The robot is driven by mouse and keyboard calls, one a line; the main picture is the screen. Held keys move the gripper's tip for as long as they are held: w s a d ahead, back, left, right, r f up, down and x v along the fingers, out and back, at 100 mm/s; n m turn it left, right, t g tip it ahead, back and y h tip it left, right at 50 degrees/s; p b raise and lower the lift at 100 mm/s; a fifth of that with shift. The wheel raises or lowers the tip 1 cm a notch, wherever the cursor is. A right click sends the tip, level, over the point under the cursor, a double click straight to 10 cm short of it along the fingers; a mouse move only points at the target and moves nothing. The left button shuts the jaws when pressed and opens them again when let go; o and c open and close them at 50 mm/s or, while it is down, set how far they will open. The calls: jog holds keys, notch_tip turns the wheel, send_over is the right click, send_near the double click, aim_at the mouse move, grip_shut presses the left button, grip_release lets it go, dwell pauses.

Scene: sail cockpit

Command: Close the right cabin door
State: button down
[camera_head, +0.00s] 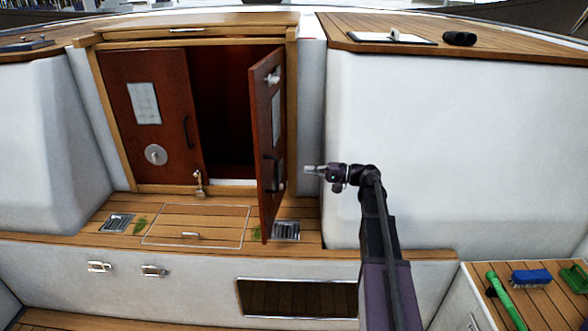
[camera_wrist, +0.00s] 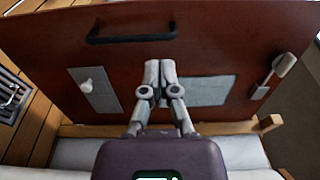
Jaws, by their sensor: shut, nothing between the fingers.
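The right cabin door (camera_head: 265,150) is a red-brown panel that stands open, swung outward from the doorway on its right-hand side. Its face fills much of the wrist view (camera_wrist: 225,55), with a dark bar handle, pale plates and metal fittings on it. My gripper (camera_head: 307,169) is shut and empty, to the right of the door, fingers pointing toward it. The head view shows a small gap between them. In the wrist view the closed fingertips (camera_wrist: 160,68) overlap the middle of the panel; contact cannot be told there.
The left cabin door (camera_head: 145,115) is closed, with a brass latch (camera_head: 199,182) near its lower right corner. The dark doorway beside it is open. A floor hatch (camera_head: 195,225) and drain grates lie in front. A white cabin wall (camera_head: 430,130) stands right. Brushes (camera_head: 530,278) lie lower right.

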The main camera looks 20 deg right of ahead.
aim_at(262, 165)
jog(key=x, duration=1.3)
jog(key=shift+w+a, duration=0.2)
jog(key=shift+w, duration=0.1)
